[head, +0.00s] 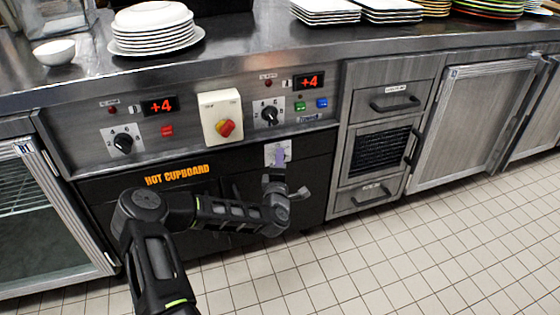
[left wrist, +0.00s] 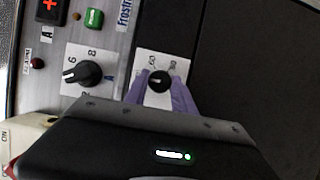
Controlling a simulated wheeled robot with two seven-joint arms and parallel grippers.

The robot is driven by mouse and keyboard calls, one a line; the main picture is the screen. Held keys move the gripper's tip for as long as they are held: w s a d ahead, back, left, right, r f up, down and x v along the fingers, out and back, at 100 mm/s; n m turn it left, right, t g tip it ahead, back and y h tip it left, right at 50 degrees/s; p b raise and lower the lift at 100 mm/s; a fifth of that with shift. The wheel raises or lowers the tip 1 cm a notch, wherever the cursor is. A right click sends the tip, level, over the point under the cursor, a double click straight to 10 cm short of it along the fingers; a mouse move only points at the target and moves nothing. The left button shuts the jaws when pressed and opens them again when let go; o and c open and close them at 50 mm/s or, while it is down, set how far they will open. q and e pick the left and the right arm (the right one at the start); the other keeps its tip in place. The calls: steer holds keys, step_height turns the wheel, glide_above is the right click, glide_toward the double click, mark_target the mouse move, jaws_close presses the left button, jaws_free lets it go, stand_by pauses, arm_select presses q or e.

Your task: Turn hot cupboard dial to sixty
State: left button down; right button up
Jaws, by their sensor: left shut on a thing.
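The hot cupboard (head: 98,207) has a black front with orange lettering, under the steel counter. Its dial (left wrist: 158,82) is a black knob on a white numbered plate, partly framed by my gripper's purple fingers in the left wrist view. In the head view the dial plate (head: 271,150) sits right of the lettering, and the fingers hide the knob. My left gripper (head: 279,160) is shut on the dial, and it also shows in the left wrist view (left wrist: 160,92). The pointer's exact reading is too small to tell. My right gripper is not in view.
Above are another black dial (head: 269,113), a red and yellow switch (head: 224,127), red displays (head: 159,106) and green and blue buttons. A further dial (head: 123,142) is at the left. Plates (head: 150,30) stand on the counter. Drawers (head: 390,102) are at the right; the tiled floor is clear.

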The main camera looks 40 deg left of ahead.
arm_select(q)
steer(key=shift+r, duration=0.1)
steer(key=shift+w+r+m+g+p, duration=0.1)
steer(key=shift+m+g+p, duration=1.05)
steer(key=shift+m+p, duration=1.3)
steer(key=shift+r+m+g+p, duration=0.1)
steer(key=shift+m+g+p, duration=1.05)
steer(key=shift+m+p, duration=1.25)
steer(key=c, duration=1.1)
jaws_free()
steer(key=shift+o, duration=0.2)
